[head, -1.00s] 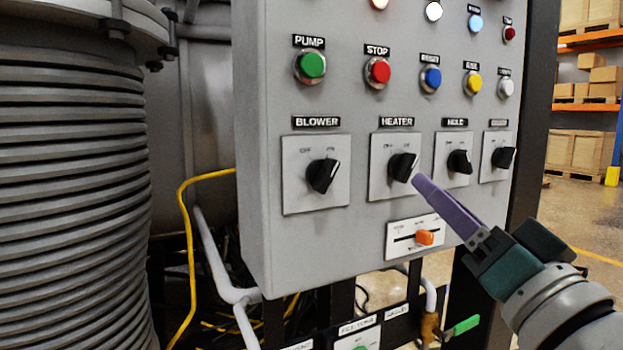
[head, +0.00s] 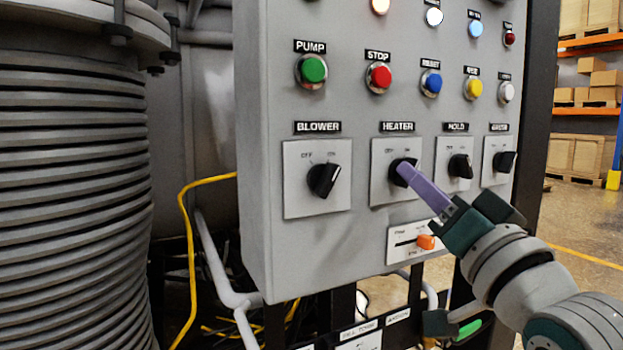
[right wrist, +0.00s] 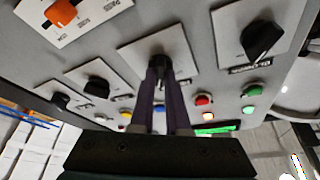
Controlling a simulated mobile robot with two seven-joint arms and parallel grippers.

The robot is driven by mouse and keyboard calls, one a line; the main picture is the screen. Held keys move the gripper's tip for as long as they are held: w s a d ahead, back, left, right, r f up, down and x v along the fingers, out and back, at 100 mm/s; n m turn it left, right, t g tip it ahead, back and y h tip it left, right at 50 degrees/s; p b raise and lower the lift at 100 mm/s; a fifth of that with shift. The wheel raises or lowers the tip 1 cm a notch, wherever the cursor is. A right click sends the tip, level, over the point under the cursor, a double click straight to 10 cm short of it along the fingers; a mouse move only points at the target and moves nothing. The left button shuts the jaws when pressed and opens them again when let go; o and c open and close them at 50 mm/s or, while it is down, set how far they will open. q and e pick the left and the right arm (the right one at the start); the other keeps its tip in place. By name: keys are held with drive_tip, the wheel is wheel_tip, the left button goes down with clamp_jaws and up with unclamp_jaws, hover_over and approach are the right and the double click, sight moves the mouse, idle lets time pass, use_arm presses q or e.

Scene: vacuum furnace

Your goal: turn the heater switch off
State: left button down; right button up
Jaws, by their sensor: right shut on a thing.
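The heater switch is a black rotary knob (head: 397,171) on a light square plate under the HEATER label, in the middle of the grey control panel. My right gripper (head: 408,172) reaches it from the lower right, its purple fingers covering part of the knob. In the right wrist view the two fingers (right wrist: 160,72) are shut on the heater knob (right wrist: 159,59), one on each side. The fingers hide much of the knob, so its exact setting is hard to read. My left gripper is not in view.
An orange slider (head: 426,242) sits just below. Coloured push buttons, including the red stop button (head: 379,77), line the panel above.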

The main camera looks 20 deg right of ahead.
clamp_jaws()
drive_tip(key=shift+n, duration=0.3)
drive_tip(key=shift+d+n+g+y+p, duration=0.15)
drive_tip(key=shift+n+y, duration=1.3)
drive_tip(key=shift+n, duration=1.35)
drive_tip(key=shift+d+n+g+y+p, duration=0.1)
drive_tip(key=shift+n+y, duration=1.3)
drive_tip(key=shift+n, duration=1.4)
drive_tip(key=shift+d+n+g+y+p, duration=0.15)
drive_tip(key=shift+n+y, duration=1.3)
drive_tip(key=shift+n, duration=1.35)
